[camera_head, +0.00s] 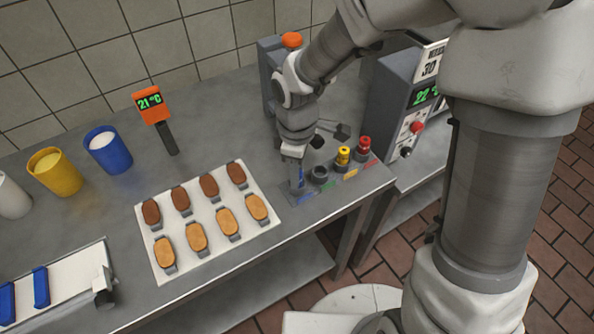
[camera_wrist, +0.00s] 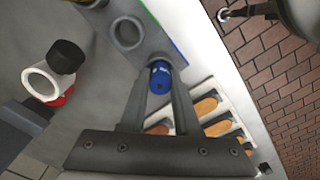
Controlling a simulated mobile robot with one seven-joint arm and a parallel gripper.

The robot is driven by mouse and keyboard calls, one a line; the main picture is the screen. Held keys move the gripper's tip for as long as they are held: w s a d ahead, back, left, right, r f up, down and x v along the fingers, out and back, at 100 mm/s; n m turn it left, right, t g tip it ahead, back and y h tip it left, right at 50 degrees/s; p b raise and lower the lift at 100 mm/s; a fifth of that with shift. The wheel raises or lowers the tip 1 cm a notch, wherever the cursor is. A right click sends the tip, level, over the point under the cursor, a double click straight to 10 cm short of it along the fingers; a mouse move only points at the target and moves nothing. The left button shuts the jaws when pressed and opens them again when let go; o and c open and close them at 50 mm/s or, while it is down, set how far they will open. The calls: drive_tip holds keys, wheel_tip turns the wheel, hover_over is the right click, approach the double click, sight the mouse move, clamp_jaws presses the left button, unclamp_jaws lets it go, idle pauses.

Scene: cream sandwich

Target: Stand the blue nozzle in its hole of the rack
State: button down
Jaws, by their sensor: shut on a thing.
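My gripper (camera_head: 296,178) points down at the left end of the rack (camera_head: 337,180), beside its blue label (camera_head: 307,196). In the wrist view my gripper (camera_wrist: 160,88) is shut on the blue nozzle (camera_wrist: 160,76), whose round blue end shows between the fingers. The rack (camera_wrist: 104,24) lies just beyond it, with an empty round hole (camera_wrist: 128,32) close by. The fingers hide most of the nozzle, and I cannot tell whether it is inside its hole. A yellow nozzle (camera_head: 343,156) and a red nozzle (camera_head: 364,145) stand in the rack.
A white tray (camera_head: 210,268) with several biscuit halves lies left of the rack. An orange thermometer display (camera_head: 151,105) and blue, yellow and white cups stand farther left. A grey machine (camera_head: 405,95) stands right of the rack. The table's front edge is close to the rack.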

drive_tip(key=shift+f, duration=0.2)
drive_tip(key=c, duration=0.6)
unclamp_jaws()
drive_tip(key=shift+r, duration=0.1)
drive_tip(key=shift+c, duration=0.2)
wheel_tip(320, 180, up, 12)
drive_tip(key=p, duration=0.2)
drive_tip(key=shift+r, duration=0.25)
